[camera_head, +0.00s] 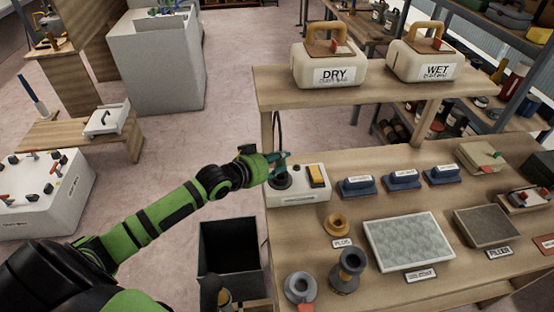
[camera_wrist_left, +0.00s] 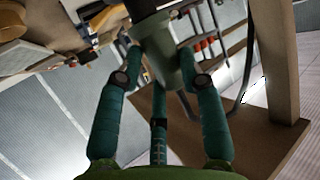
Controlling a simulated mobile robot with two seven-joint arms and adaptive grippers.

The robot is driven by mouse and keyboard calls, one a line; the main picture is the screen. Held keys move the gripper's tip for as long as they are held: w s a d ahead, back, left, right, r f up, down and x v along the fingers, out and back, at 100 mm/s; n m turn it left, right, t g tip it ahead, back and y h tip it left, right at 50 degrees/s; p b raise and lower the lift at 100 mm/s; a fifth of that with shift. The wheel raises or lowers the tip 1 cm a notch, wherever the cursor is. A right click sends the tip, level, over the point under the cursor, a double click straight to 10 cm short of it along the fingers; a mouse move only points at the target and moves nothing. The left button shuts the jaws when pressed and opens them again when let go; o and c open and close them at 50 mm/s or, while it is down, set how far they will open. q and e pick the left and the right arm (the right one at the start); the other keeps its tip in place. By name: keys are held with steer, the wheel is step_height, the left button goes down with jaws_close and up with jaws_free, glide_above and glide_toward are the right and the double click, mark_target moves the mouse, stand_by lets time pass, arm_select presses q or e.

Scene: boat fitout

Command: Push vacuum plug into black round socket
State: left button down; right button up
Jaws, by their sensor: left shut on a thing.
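My left gripper (camera_head: 277,161) is at the back left corner of the workbench, just above the white box with the black round socket (camera_head: 281,181). In the left wrist view, the teal fingers of my left gripper (camera_wrist_left: 160,58) are closed around the grey-green vacuum plug (camera_wrist_left: 158,46), with a black part at its far end. In the head view the plug is mostly hidden by the fingers. A dark cable (camera_head: 277,128) rises behind the gripper. I cannot tell whether the plug touches the socket. My right gripper is not in view.
A yellow switch (camera_head: 318,174) sits beside the socket on the same box. Blue-based blocks (camera_head: 357,186) stand to the right. A raised shelf (camera_head: 380,84) with DRY and WET canisters is behind. A dark open bin (camera_head: 229,226) stands left of the bench.

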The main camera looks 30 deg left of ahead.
arm_select(q)
steer(key=shift+f+b, duration=0.75)
steer(key=shift+f, duration=0.4)
steer(key=shift+s+f, duration=0.1)
steer(key=shift+f, duration=0.2)
steer(key=shift+s+f, duration=0.2)
steer(key=shift+f, duration=0.15)
steer(key=c, duration=0.7)
jaws_free()
steer(key=shift+w, duration=0.25)
steer(key=shift+r, duration=0.2)
steer(key=shift+r, duration=0.1)
